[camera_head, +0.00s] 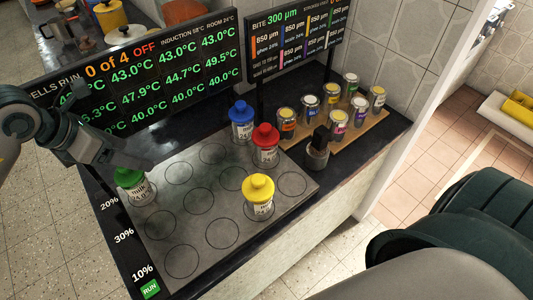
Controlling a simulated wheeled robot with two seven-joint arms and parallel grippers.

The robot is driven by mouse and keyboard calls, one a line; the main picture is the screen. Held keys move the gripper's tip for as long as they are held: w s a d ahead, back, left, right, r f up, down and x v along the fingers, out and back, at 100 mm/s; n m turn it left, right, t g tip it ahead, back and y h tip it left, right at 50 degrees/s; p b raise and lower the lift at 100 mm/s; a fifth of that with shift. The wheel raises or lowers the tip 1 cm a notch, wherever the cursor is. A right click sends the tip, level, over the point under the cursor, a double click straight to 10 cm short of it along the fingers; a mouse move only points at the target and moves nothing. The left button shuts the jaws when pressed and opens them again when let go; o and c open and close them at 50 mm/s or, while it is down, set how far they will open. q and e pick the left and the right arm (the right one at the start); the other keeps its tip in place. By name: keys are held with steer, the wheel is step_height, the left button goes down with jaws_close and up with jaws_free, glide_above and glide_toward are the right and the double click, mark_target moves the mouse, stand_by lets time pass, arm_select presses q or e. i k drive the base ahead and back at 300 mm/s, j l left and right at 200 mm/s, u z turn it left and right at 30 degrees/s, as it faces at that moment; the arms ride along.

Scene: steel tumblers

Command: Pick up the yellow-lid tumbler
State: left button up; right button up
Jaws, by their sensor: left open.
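The yellow-lid tumbler (258,198) stands upright on the grey plate (211,262) with marked circles, toward its front right. A red-lid tumbler (265,146) and a blue-lid tumbler (241,121) stand behind it. A green-lid tumbler (131,187) stands at the plate's left edge. My left gripper (148,166) reaches in from the left, above and beside the green lid, open and well apart from the yellow-lid tumbler. My right gripper is not in view; a dark green and grey arm part fills the lower right.
Several small labelled cans (338,117) stand on a wooden board at the right of the counter. A dark metal item (318,150) stands between board and plate. Display panels (150,75) rise behind the plate. The plate's empty circles are clear.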

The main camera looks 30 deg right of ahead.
mark_target(258, 189)
steer(key=z, duration=0.85)
